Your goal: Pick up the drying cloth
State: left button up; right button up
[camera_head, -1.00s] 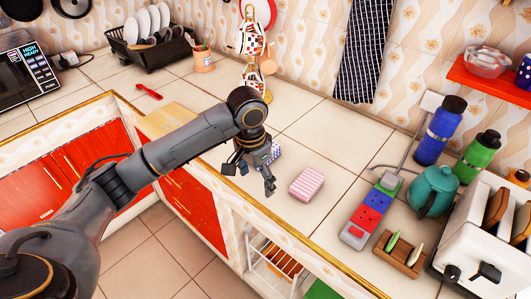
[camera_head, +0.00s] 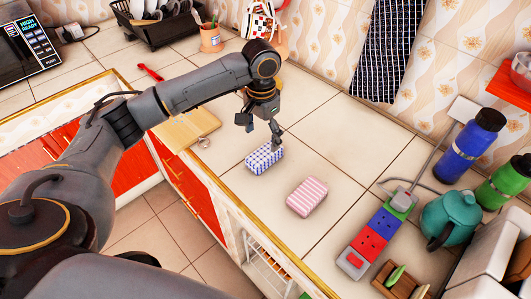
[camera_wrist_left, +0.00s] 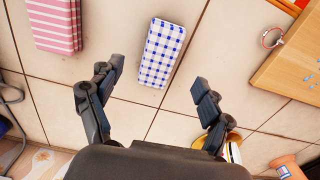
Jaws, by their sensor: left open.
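Two folded cloths lie flat on the tiled counter. One is blue-and-white checked (camera_head: 263,158) and one is pink-and-white striped (camera_head: 307,196). A dark patterned cloth (camera_head: 385,45) hangs on the back wall. My left gripper (camera_head: 262,130) is open and empty, just behind the checked cloth in the head view. In the left wrist view, the checked cloth (camera_wrist_left: 162,52) lies ahead of the spread fingers (camera_wrist_left: 157,80), between their lines and not gripped. The striped cloth (camera_wrist_left: 54,24) is at upper left there. My right gripper is not in view.
A wooden board (camera_head: 186,125) lies left of the checked cloth. A power strip (camera_head: 374,236), a teal teapot (camera_head: 449,218) and a blue bottle (camera_head: 473,146) stand to the right. A dish rack (camera_head: 160,25) and an orange pot (camera_head: 211,38) are behind. Tiles around the cloths are clear.

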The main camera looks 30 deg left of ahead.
aim_at(263, 153)
pick_arm(q)
notch_tip(263, 153, down, 3)
jog(key=shift+r, duration=0.15)
jog(key=shift+w+f, duration=0.1)
jog(key=shift+f, duration=0.25)
jog(key=f, duration=0.1)
jog(key=f+p, duration=0.1)
jog(key=shift+w+f, duration=0.2)
jog(key=shift+f, duration=0.1)
notch_tip(263, 153, down, 2)
jog(key=shift+f+p, duration=0.1)
jog(key=shift+p, duration=0.2)
jog(key=shift+f, duration=0.25)
jog(key=shift+c, duration=0.9)
jog(key=c, duration=1.1)
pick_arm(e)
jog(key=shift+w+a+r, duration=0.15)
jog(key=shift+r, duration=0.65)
